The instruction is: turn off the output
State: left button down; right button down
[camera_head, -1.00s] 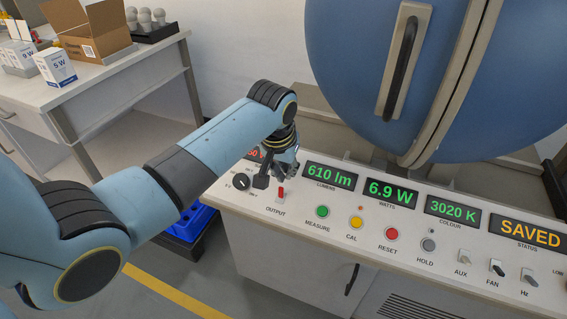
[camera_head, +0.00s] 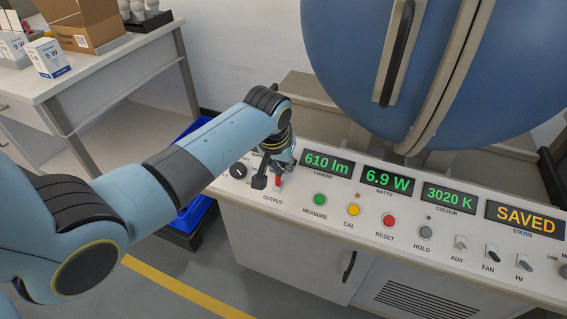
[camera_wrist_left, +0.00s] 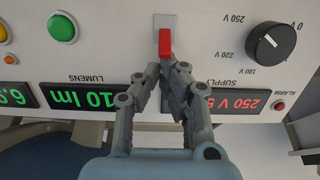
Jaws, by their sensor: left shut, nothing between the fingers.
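The output switch (camera_head: 278,182) is a small red lever above the OUTPUT label on the white panel (camera_head: 330,207). It also shows in the left wrist view as a red lever (camera_wrist_left: 163,42) on a grey plate. My left gripper (camera_head: 276,170) is over the panel right at this switch. In the left wrist view my left gripper (camera_wrist_left: 165,64) is shut and empty, its fingertips at the end of the red lever. I cannot tell whether they touch it. The displays read 610 lm (camera_head: 327,163), 6.9 W (camera_head: 387,180), 3020 K (camera_head: 448,197) and SAVED (camera_head: 525,217). My right gripper is out of view.
A green button (camera_head: 320,200), a yellow button (camera_head: 354,210) and a red button (camera_head: 389,220) lie right of the switch. A black supply knob (camera_wrist_left: 271,41) is beside it. A blue sphere (camera_head: 440,70) stands behind the panel. A side table (camera_head: 100,75) holds boxes.

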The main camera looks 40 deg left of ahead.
pick_arm(q)
jog(key=shift+s+r+t+p, duration=0.1)
jog(key=shift+s+t+p, duration=0.1)
jog(key=shift+t+p, duration=0.2)
jog(key=shift+s+d+r+t+y, duration=0.1)
jog(key=shift+s+t+y, duration=0.2)
jog(key=shift+t, duration=0.1)
jog(key=shift+s+d+t+p, duration=0.1)
jog(key=shift+s+t+p, duration=0.25)
jog(key=shift+t, duration=0.35)
jog(key=shift+s+t, duration=0.2)
jog(key=shift+t, duration=0.3)
jog(key=t+b, duration=0.1)
jog(key=s+t+y+b, duration=0.1)
jog(key=shift+s+d+f+t, duration=0.15)
jog(key=shift+d+f+t, duration=0.05)
jog(key=shift+t, duration=0.1)
jog(key=shift+r+t, duration=0.15)
jog(key=shift+t, duration=0.15)
jog(key=shift+r, duration=0.15)
jog(key=shift+s+d+r+p, duration=0.15)
jog(key=shift+s+r+p, duration=0.25)
jog(key=shift+s, duration=0.2)
